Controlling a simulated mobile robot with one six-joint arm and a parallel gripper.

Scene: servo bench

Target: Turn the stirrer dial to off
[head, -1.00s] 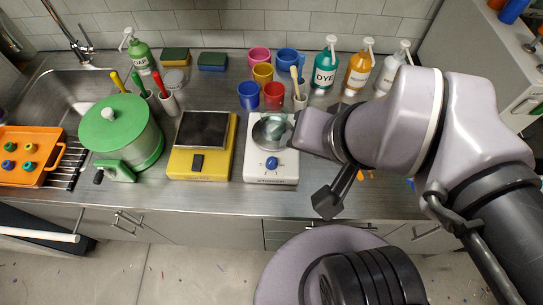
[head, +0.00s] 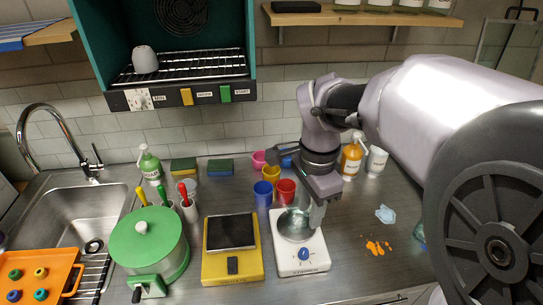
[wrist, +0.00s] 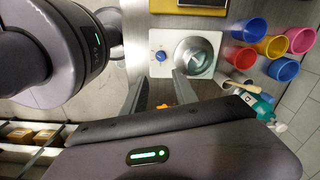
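The stirrer (head: 312,266) is a white box on the steel bench, with a round metal bowl (head: 292,226) on top and a blue dial (head: 304,254) on its front part. The dial (wrist: 161,56) also shows in the wrist view, beside the bowl (wrist: 194,57). The dial's pointer setting is too small to read. My gripper (head: 316,215) points down over the right side of the bowl in the head view. In the wrist view my gripper (wrist: 158,88) has its two fingers apart with nothing between them, and the dial lies beyond the fingertips, untouched.
A yellow scale (head: 257,262) and green pot (head: 148,245) stand left of the stirrer. Coloured cups, including a red one (head: 286,190), stand behind it. Orange crumbs (head: 376,248) and a light blue cloth (head: 385,214) lie right. A shelf (head: 360,17) hangs above.

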